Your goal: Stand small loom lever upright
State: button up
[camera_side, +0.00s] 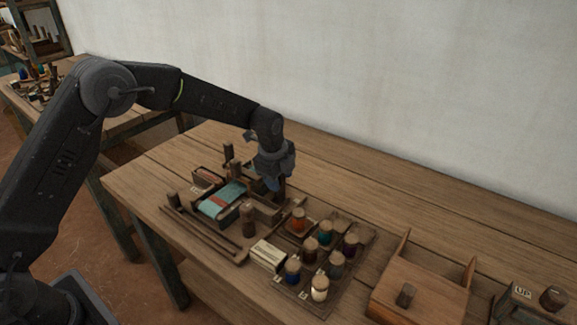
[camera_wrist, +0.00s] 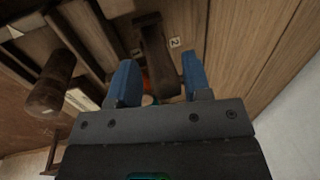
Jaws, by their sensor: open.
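My gripper (camera_side: 271,182) is over the right end of the small loom (camera_side: 212,243). In the wrist view its two blue fingers (camera_wrist: 159,78) are apart. A dark wooden piece (camera_wrist: 153,48), which looks like the small loom lever, shows between and beyond the fingertips, beside a label marked 2. I cannot tell whether the fingers touch it or exactly how it leans. In the side view this piece is mostly hidden by my gripper. The loom carries a teal cloth (camera_side: 222,200) with a red band.
A tray (camera_side: 322,309) of several thread spools is to the right. Farther right are a wooden stand (camera_side: 437,301) and a box marked UP (camera_side: 521,292).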

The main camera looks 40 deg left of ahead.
jog(key=shift+s, duration=0.2)
jog(key=shift+w, duration=0.45)
jog(key=shift+o, duration=0.8)
jog(key=shift+r, duration=3.3)
